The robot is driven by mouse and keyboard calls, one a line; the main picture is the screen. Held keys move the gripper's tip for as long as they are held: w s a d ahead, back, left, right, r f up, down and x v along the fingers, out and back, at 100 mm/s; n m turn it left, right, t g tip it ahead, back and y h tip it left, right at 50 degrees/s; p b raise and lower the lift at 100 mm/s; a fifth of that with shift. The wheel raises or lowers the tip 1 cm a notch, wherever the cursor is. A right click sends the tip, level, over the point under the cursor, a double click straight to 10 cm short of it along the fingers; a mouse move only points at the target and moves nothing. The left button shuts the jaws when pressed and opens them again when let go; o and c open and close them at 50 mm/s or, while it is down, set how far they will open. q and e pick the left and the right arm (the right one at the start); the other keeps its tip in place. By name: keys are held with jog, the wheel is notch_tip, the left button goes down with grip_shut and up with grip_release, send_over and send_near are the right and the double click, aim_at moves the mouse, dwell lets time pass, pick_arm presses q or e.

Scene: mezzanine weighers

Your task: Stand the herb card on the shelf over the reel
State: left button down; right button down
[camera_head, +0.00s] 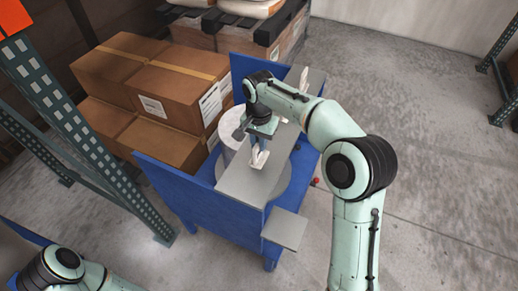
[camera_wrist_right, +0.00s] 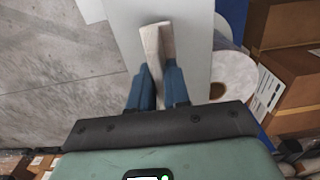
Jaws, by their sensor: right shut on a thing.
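The grey shelf (camera_head: 238,181) is a long flat board across the blue stand, above the white reel (camera_head: 229,128). My right gripper (camera_head: 258,147) is over the near part of the shelf, pointing down. It is shut on the pale herb card (camera_head: 260,160), which stands out below the fingers close to the shelf top. In the right wrist view, the card (camera_wrist_right: 156,42) is between the blue fingers (camera_wrist_right: 157,86), with the shelf (camera_wrist_right: 194,42) behind it and the reel (camera_wrist_right: 233,72) to the right. I cannot tell whether the card touches the shelf. My left gripper is out of view.
Another pale upright piece (camera_head: 304,79) is at the shelf's far end. Blue panels (camera_head: 188,188) flank the stand, and a small grey plate (camera_head: 285,229) juts out in front. Brown cartons (camera_head: 170,92) are stacked at left beside a green rack post (camera_head: 75,125). The floor at right is clear.

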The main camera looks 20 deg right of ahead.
aim_at(258, 158)
notch_tip(258, 158, down, 3)
jog(key=shift+s+r, duration=0.1)
jog(key=shift+s, duration=0.05)
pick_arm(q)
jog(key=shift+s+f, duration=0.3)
pick_arm(e)
jog(key=shift+f, duration=0.3)
jog(key=c, duration=1.1)
grip_release()
